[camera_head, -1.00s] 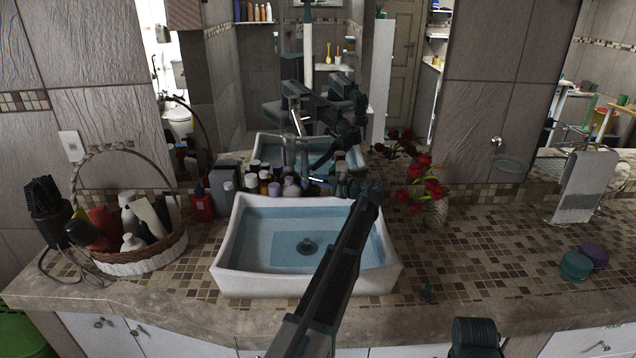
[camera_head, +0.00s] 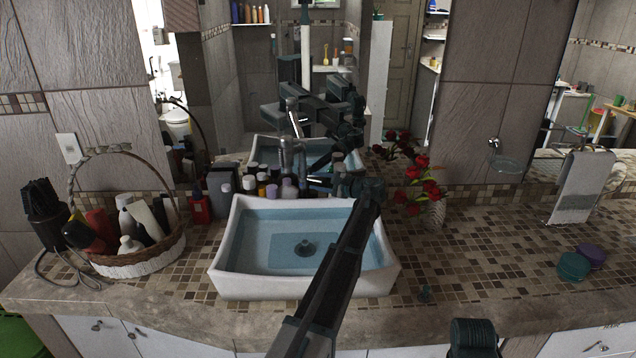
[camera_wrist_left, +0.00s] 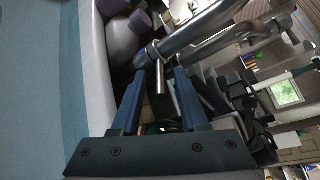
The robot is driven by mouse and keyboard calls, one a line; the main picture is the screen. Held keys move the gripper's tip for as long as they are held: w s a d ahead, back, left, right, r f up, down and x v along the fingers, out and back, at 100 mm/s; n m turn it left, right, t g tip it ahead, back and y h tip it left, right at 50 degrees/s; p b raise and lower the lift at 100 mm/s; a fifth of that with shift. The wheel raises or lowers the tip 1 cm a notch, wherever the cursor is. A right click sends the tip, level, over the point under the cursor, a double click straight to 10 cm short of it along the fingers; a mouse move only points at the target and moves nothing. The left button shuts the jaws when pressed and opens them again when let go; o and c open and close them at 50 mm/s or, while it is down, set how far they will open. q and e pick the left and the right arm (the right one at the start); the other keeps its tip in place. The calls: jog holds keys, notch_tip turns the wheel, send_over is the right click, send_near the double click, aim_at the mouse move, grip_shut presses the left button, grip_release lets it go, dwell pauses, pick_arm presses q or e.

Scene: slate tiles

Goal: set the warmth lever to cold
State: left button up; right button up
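The chrome faucet (camera_head: 287,156) stands behind the white washbasin (camera_head: 222,262), and its body also shows in the left wrist view (camera_wrist_left: 185,38). A short metal lever (camera_wrist_left: 160,79) sticks out from the faucet body there. My left gripper (camera_wrist_left: 160,76) is open, with its two blue fingers on either side of the lever and a visible gap to each. In the head view my left gripper (camera_head: 318,181) is small and dark, beside the faucet, and the lever cannot be made out. My right gripper is out of view.
Several bottles (camera_head: 289,188) stand close behind the basin, left of the faucet. A vase of red flowers (camera_head: 424,192) stands right of my left arm. A wicker basket (camera_head: 140,264) holds toiletries at left. A mirror is behind. The counter to the right is mostly clear.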

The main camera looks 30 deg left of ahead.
pick_arm(q)
jog(key=p+v, duration=0.3)
jog(key=v, duration=1)
jog(key=shift+d+r, duration=0.2)
jog(key=shift+d, duration=0.2)
